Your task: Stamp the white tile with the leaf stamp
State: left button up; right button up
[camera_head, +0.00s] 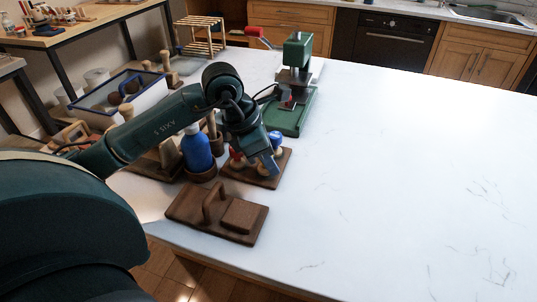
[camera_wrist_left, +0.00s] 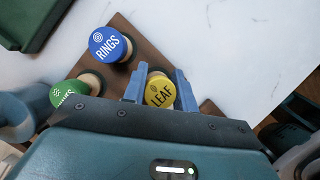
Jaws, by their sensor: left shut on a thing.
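The leaf stamp (camera_wrist_left: 159,92) has a yellow round top marked LEAF. In the left wrist view it is between the blue fingers of my left gripper (camera_wrist_left: 160,86), which is shut on it. In the head view my left gripper (camera_head: 268,163) is low over the brown stamp board (camera_head: 262,182) and mostly hides the stamp. I cannot tell whether the stamp still touches the board. I cannot make out the white tile in either view. My right gripper is not in view.
A blue RINGS stamp (camera_wrist_left: 109,45) and a green WAVES stamp (camera_wrist_left: 70,98) stand beside the leaf stamp. A blue bottle (camera_head: 197,152), a green press (camera_head: 295,105) and a wooden board with a handle (camera_head: 190,206) are close by. The white counter (camera_head: 400,170) is clear to the right.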

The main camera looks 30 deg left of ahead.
pick_arm(q)
jog(key=shift+f+b, duration=0.25)
jog(key=shift+b, duration=0.05)
dwell(0.5)
jog(key=o, duration=1)
jog(key=shift+o, duration=0.2)
